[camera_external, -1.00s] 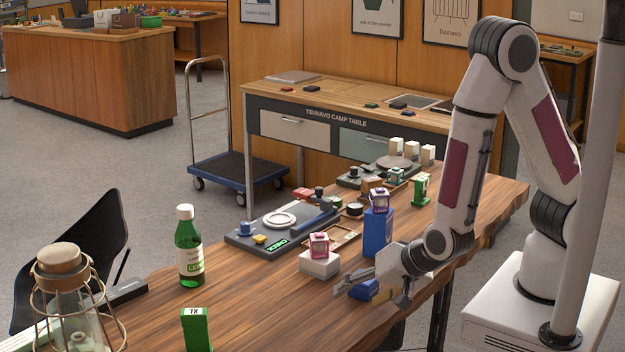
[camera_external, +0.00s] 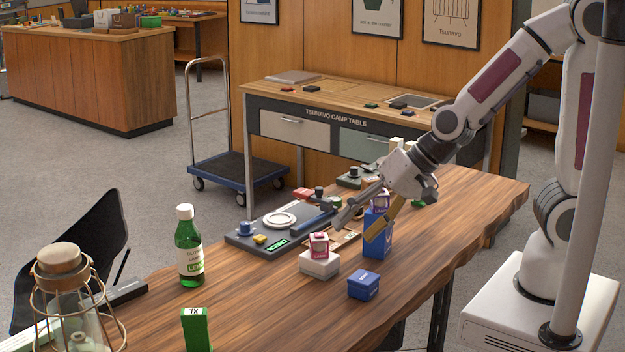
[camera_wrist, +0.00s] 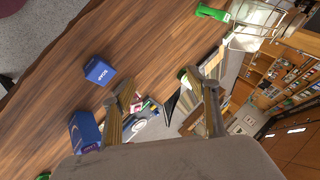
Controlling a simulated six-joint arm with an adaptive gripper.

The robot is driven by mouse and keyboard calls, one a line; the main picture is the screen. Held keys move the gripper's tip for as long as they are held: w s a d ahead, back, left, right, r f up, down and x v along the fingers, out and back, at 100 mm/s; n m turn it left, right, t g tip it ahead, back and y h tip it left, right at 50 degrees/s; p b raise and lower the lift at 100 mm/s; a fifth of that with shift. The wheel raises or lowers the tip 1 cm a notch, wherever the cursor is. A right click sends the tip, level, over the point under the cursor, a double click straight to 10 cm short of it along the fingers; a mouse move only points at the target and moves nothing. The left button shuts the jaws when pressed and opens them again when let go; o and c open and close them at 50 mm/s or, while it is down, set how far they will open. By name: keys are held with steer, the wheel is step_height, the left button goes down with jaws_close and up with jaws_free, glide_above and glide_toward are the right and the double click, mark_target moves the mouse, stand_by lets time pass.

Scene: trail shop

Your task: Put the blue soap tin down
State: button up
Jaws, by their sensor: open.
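The blue soap tin (camera_external: 363,286) stands upright on the wooden table near its front edge. In the wrist view the soap tin (camera_wrist: 99,71) shows its lettered face, left of the fingers, with bare wood around it. My gripper (camera_external: 358,229) is open and empty, raised above the table behind the tin and clear of it. In the wrist view my gripper (camera_wrist: 158,82) has its two fingers spread apart with nothing between them.
A tall blue box (camera_external: 378,246) with a purple-labelled item on it stands close to my fingers. A white block (camera_external: 319,265) with a pink item is left of the tin. A green bottle (camera_external: 189,250) stands further left. Table right of the tin is clear.

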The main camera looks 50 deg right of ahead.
steer(key=s+d+r+n+h, duration=0.1)
steer(key=s+d+r, duration=0.25)
steer(key=d, duration=0.45)
steer(key=s+d+r+n+g+h, duration=0.1)
steer(key=s+d+r+n+h, duration=0.15)
steer(key=s+d, duration=0.35)
steer(key=s+d+r+n+h, duration=0.1)
steer(key=s+d+r, duration=0.25)
steer(key=d, duration=0.55)
steer(key=w+a+f+m+g+y, duration=0.2)
steer(key=w+a+f+m+g, duration=0.1)
steer(key=w+f+m, duration=0.5)
steer(key=w+a+f+m+g+y, duration=0.2)
steer(key=w+a+f+m, duration=0.4)
steer(key=f, duration=0.6)
steer(key=w+m, duration=0.2)
steer(key=m, duration=0.1)
steer(key=shift+w+g+y, duration=0.15)
steer(key=shift+g+y, duration=0.2)
steer(key=shift+g, duration=0.05)
steer(key=shift+a+m, duration=0.1)
steer(key=shift+m, duration=0.15)
steer(key=shift+f, duration=0.1)
